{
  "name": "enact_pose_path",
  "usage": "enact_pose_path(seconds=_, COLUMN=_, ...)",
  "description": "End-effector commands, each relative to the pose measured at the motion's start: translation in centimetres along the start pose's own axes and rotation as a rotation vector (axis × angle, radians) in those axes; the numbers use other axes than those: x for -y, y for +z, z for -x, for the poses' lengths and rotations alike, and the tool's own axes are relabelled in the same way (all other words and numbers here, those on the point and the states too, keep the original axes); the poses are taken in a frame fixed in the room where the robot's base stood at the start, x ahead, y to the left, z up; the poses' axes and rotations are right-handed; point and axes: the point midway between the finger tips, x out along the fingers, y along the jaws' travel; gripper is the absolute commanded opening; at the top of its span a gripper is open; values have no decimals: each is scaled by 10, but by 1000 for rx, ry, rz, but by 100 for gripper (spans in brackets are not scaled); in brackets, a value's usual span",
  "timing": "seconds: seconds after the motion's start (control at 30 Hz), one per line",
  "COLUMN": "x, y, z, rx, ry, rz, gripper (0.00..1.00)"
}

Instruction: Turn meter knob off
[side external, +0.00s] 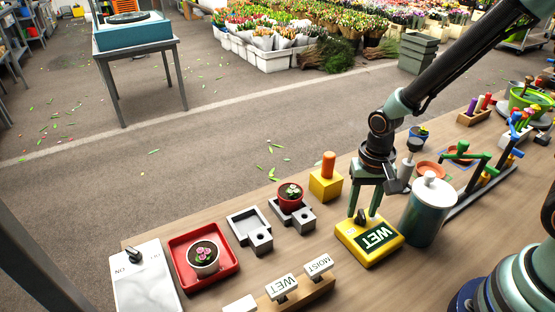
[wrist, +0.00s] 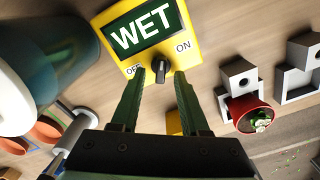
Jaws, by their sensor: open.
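The yellow meter (side external: 384,250) sits on the table with a dark green display reading WET. It also shows in the wrist view (wrist: 184,57), with OFF printed left of its knob and ON to the right. The black meter knob (wrist: 159,74) is on its face; which label it points to is unclear. My gripper (side external: 363,213) is open and points down over the meter. In the wrist view its green fingertips (wrist: 159,76) stand apart on either side of the knob. I cannot tell whether either finger touches it.
A green-grey lidded canister (side external: 427,212) stands close right of the meter. WET and MOIST blocks (side external: 300,287) lie in front, left of it. A yellow block with an orange peg (side external: 325,185) is behind. A white panel with a black knob (side external: 145,275) is far left.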

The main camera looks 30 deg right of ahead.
Motion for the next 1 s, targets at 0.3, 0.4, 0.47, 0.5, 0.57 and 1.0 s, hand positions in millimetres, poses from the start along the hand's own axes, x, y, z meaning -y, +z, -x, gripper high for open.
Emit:
enact_pose_path(seconds=0.3, x=0, y=0, z=0, rx=0, ry=0, rz=0, gripper=0)
enact_pose_path(seconds=0.4, x=0, y=0, z=0, rx=0, ry=0, rz=0, gripper=0)
enact_pose_path(seconds=0.47, x=0, y=0, z=0, rx=0, ry=0, rz=1, gripper=0)
enact_pose_path(seconds=0.5, x=0, y=0, z=0, rx=0, ry=0, rz=3, gripper=0)
enact_pose_path(seconds=0.57, x=0, y=0, z=0, rx=1, ry=0, rz=10, gripper=0)
enact_pose_path(seconds=1.0, x=2, y=0, z=0, rx=1, ry=1, rz=244, gripper=0)
